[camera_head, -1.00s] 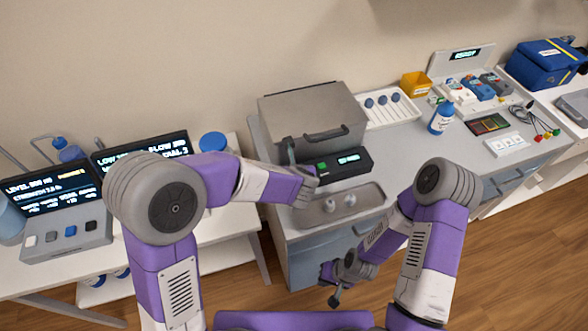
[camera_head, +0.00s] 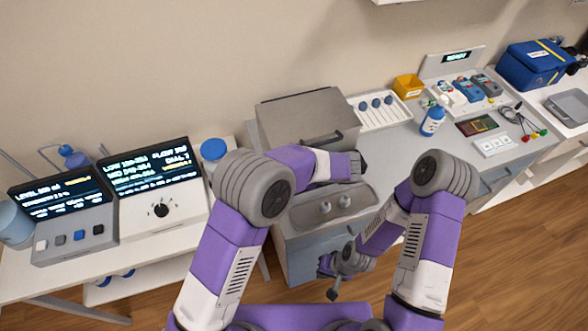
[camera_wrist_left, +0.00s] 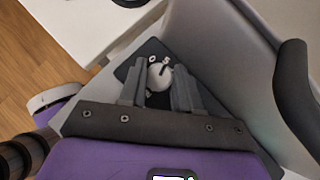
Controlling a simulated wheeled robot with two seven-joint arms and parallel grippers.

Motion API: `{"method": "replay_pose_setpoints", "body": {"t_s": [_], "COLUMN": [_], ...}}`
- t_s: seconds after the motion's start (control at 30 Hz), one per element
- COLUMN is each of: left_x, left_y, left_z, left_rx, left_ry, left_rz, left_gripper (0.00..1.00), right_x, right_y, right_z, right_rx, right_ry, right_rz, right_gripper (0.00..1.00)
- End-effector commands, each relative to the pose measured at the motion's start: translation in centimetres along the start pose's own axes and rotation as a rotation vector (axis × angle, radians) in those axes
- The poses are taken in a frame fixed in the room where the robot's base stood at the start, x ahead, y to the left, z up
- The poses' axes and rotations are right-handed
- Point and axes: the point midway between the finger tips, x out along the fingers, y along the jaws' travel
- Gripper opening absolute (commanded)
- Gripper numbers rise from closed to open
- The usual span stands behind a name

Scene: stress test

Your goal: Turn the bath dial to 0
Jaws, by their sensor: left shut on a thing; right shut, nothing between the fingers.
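The bath (camera_head: 300,120) is a grey box with a closed lid and a dark handle. My left forearm covers its front control panel in the head view. In the left wrist view a round pale grey dial (camera_wrist_left: 160,77) sits on a dark panel. My left gripper (camera_wrist_left: 157,69) is shut on this dial, one finger on each side. In the head view the left gripper (camera_head: 357,164) shows only as a small dark end beside the bath. The dial's setting cannot be read. My right gripper (camera_head: 333,293) is shut and empty, low in front of the cabinet.
A flow panel (camera_head: 185,209) with a black knob and a lit screen stands at the left. A blue-labelled bottle (camera_head: 432,121) and a white rack (camera_head: 359,110) stand to the right.

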Motion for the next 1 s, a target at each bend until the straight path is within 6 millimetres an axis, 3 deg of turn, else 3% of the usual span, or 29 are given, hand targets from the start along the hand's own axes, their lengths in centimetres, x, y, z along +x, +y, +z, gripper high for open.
{"method": "replay_pose_setpoints", "body": {"t_s": [0.33,0.97,1.0], "left_x": [-0.1,0.1,0.1], "left_y": [-0.2,-0.2,-0.2], "left_z": [0.1,0.1,0.1], "left_rx": [-0.121,-0.151,-0.151], "left_ry": [-0.001,-0.002,-0.002], "left_rz": [0.12,0.15,0.15], "left_gripper": [0.02,0.02,0.38], "right_x": [-1.4,-1.6,-1.6], "right_y": [-0.5,-0.6,-0.6], "right_z": [0.1,0.1,0.1], "right_rx": [0.0,0.0,0.0], "right_ry": [0.0,0.0,0.0], "right_rz": [0.0,0.0,0.0], "right_gripper": [0.0,0.0,0.0]}}
